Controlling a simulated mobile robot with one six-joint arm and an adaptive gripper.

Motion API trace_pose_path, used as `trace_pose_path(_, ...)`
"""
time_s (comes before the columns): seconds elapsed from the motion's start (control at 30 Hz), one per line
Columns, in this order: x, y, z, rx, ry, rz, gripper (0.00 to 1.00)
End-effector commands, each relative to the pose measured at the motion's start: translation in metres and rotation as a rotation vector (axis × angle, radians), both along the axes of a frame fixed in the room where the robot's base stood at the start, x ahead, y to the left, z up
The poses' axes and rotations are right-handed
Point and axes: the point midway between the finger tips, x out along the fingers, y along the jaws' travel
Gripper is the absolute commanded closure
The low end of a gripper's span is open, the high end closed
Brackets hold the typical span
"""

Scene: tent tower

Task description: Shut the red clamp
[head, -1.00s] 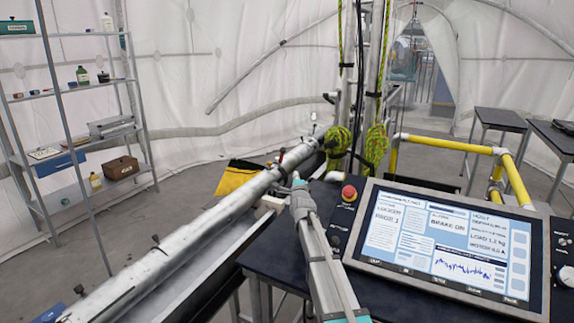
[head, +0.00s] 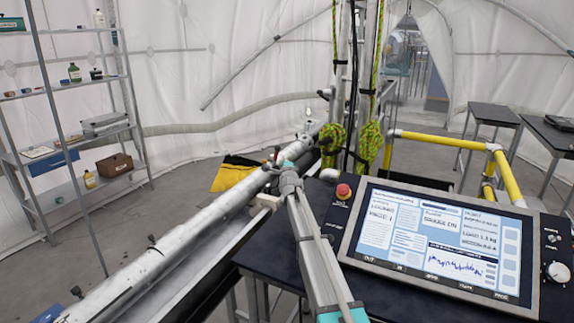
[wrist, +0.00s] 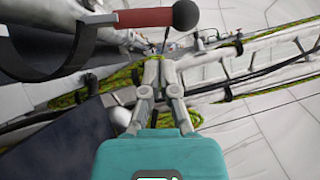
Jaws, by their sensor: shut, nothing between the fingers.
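The red clamp (wrist: 148,17) shows in the wrist view as a red handle with a black ball end, at the top, close to the camera. A dark curved band with a grey edge is beside its left end. In the head view, the clamp area on the long grey tube is small and partly hidden by my arm, so I cannot tell the clamp's state. My gripper (wrist: 157,68) is shut and empty, below the red handle in the wrist view, with no clear contact. In the head view my gripper (head: 284,161) is beside the tube (head: 190,230).
A control panel with a lit screen (head: 445,238) and a red button (head: 343,191) sits right of my arm. Yellow rails (head: 440,140) and a rope-hung mast (head: 352,95) stand behind. A shelf (head: 75,140) stands at the left. Open floor lies between shelf and tube.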

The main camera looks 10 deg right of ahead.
Motion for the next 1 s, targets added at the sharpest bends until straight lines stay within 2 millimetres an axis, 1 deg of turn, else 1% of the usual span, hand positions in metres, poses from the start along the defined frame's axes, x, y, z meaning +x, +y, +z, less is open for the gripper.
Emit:
trace_pose_path(0.1,0.009,0.008,0.004,0.001,0.000,0.000,1.00)
trace_pose_path(0.3,0.017,0.016,0.006,0.001,0.000,0.000,1.00)
trace_pose_path(0.7,0.019,0.017,0.006,0.000,0.000,-0.001,1.00)
trace_pose_path(0.73,0.019,0.026,0.006,0.002,0.000,0.000,1.00)
trace_pose_path(0.83,0.019,0.020,0.006,0.000,0.000,-0.001,1.00)
trace_pose_path(1.0,0.020,0.023,0.007,0.001,0.000,0.003,1.00)
